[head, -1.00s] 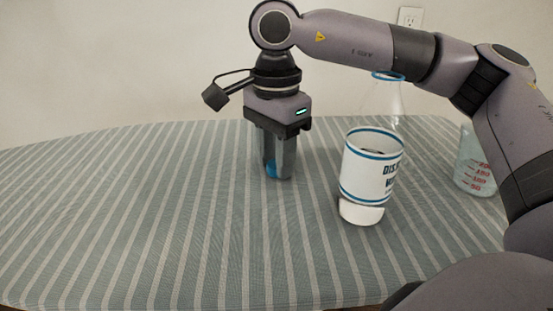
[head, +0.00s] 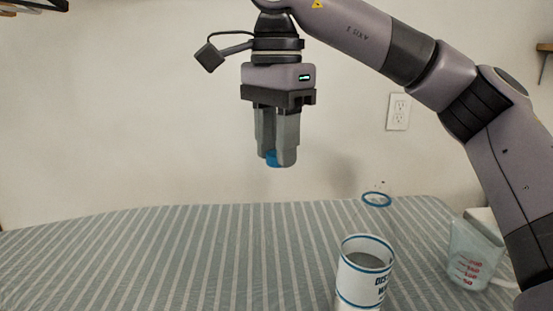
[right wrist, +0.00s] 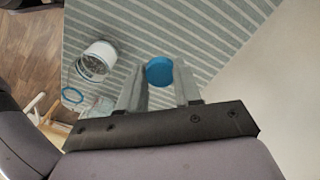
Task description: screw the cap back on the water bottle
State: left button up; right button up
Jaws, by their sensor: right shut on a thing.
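The blue cap (head: 272,158) is between the fingertips of my right gripper (head: 277,160), which is shut on it. The gripper points down and hangs in the air above the far part of the table, left of the bottle. The cap also shows in the right wrist view (right wrist: 159,71). The clear water bottle (head: 362,287) stands upright with a white, blue-edged label; its lower end is cut off. A blue ring (head: 377,199) marks its uncovered top; the clear wall is hard to see. In the right wrist view the bottle (right wrist: 97,62) is left of the gripper.
A clear measuring cup (head: 472,257) with red marks stands right of the bottle, near my right arm. The striped table cover (head: 170,260) is clear on the left. A wall with an outlet (head: 398,111) is behind.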

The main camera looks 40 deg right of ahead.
jog(key=shift+r, duration=0.45)
jog(key=shift+f, duration=0.1)
jog(key=w+a+f+n, duration=0.1)
jog(key=f+n, duration=0.4)
jog(key=w+a+f+n, duration=0.2)
jog(key=f+n, duration=0.3)
jog(key=n, duration=0.1)
jog(key=w+a+f+n, duration=0.1)
jog(key=w+f+n, duration=0.1)
jog(key=f+n, duration=0.3)
jog(key=shift+w+a+f+n, duration=0.1)
jog(key=shift+a+f+n, duration=0.15)
jog(key=shift+f+n, duration=0.2)
